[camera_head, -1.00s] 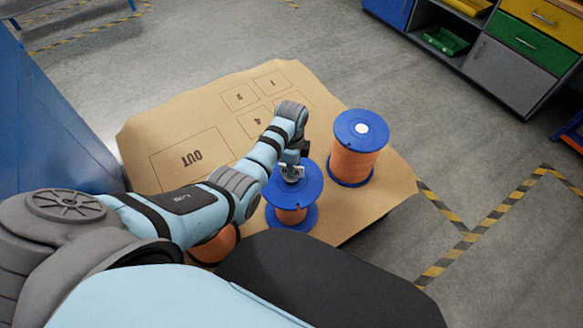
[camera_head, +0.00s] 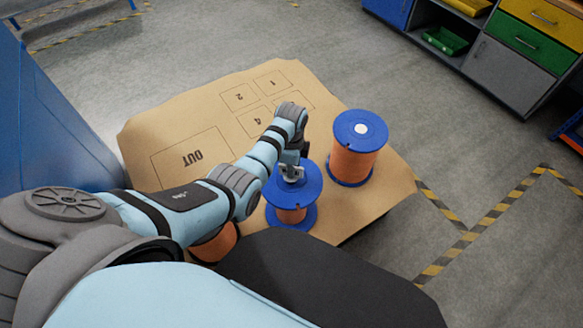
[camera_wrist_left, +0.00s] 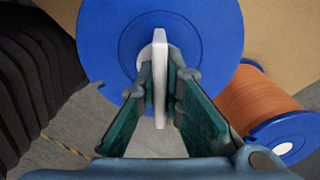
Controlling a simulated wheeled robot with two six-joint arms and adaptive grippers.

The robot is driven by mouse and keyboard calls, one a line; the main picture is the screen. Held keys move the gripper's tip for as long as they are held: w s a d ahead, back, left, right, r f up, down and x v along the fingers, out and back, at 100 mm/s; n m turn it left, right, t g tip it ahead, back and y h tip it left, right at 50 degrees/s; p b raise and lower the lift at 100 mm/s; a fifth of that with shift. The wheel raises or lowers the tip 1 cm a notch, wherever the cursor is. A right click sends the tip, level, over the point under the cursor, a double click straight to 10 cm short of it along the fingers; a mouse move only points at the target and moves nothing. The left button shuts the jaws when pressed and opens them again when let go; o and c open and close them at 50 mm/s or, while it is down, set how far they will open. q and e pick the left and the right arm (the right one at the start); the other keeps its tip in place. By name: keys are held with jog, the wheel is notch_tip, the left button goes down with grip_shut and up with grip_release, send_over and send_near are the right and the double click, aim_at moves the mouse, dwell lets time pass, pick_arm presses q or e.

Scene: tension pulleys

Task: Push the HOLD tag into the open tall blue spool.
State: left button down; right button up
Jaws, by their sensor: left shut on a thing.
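A blue-flanged spool wound with orange (camera_head: 307,203) stands upright near the front edge of the brown mat, under my left gripper (camera_head: 291,175). In the left wrist view its round blue flange (camera_wrist_left: 215,45) fills the top middle, with a pale hub partly hidden behind the tag. My left gripper (camera_wrist_left: 160,88) is shut on the thin white tag (camera_wrist_left: 160,70), seen edge-on. The tag is over the hub; I cannot tell whether its tip is inside. Its lettering does not show. My right gripper is not in view.
A taller orange-wound spool (camera_head: 352,163) with a white centre stands close by at right. Another orange spool (camera_head: 217,244) is mostly hidden under my left arm. The brown mat (camera_head: 165,125) has printed boxes and the word OUT; its far left is clear.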

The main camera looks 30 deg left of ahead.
pick_arm(q)
jog(key=shift+f, duration=0.1)
jog(key=shift+f+b, duration=0.9)
jog(key=shift+f, duration=0.15)
jog(key=shift+s+f, duration=0.1)
jog(key=shift+s, duration=0.05)
dwell(0.9)
jog(key=c, duration=1.7)
grip_release()
jog(key=shift+o, duration=0.2)
